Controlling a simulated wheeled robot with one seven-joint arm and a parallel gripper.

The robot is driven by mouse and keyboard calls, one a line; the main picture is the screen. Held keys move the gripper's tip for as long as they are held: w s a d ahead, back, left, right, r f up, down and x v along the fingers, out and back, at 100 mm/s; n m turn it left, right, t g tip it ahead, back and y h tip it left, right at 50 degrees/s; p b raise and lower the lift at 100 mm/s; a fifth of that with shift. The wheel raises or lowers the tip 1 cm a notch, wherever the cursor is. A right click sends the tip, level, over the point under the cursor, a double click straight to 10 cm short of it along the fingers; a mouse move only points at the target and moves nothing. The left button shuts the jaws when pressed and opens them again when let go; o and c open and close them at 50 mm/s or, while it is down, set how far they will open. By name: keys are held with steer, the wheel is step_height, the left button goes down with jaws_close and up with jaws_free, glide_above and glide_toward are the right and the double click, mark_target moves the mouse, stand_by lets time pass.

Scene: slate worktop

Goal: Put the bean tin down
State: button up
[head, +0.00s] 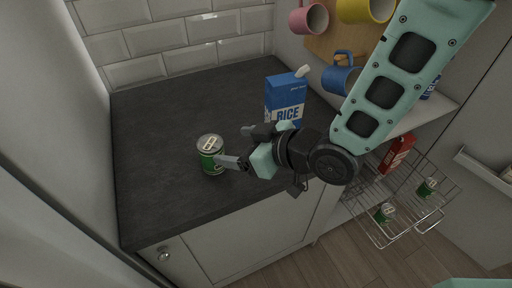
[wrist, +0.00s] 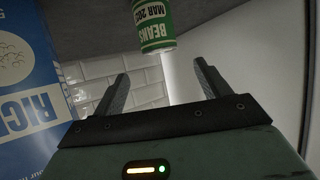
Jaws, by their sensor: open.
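The bean tin (head: 211,155), green with a pale top, stands upright on the slate worktop (head: 160,120) near its front. In the wrist view the tin (wrist: 154,25) shows upside down, its label reading BEANS, cut off by the upper edge. My gripper (head: 234,146) is just right of the tin in the head view, and one finger overlaps the tin's edge there. In the wrist view my gripper (wrist: 162,72) has its fingers spread with nothing between them. The tin is beyond the fingertips and apart from them.
A blue rice box (head: 286,98) stands on the worktop behind my gripper and fills the left of the wrist view. Mugs, including a blue mug (head: 340,76), hang at the right. A wire basket (head: 408,205) holds other green tins. The worktop's left and back are clear.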

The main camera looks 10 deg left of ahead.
steer(key=s+d+r+m+g+h, duration=0.2)
steer(key=s+d+h, duration=0.3)
steer(key=d, duration=0.6)
steer(key=s+d+r+m+g+h, duration=0.3)
steer(key=s+d+h, duration=0.3)
steer(key=s+d, duration=0.4)
steer(key=shift+d+r+g, duration=0.3)
steer(key=shift+d+r, duration=0.1)
steer(key=shift+r, duration=0.05)
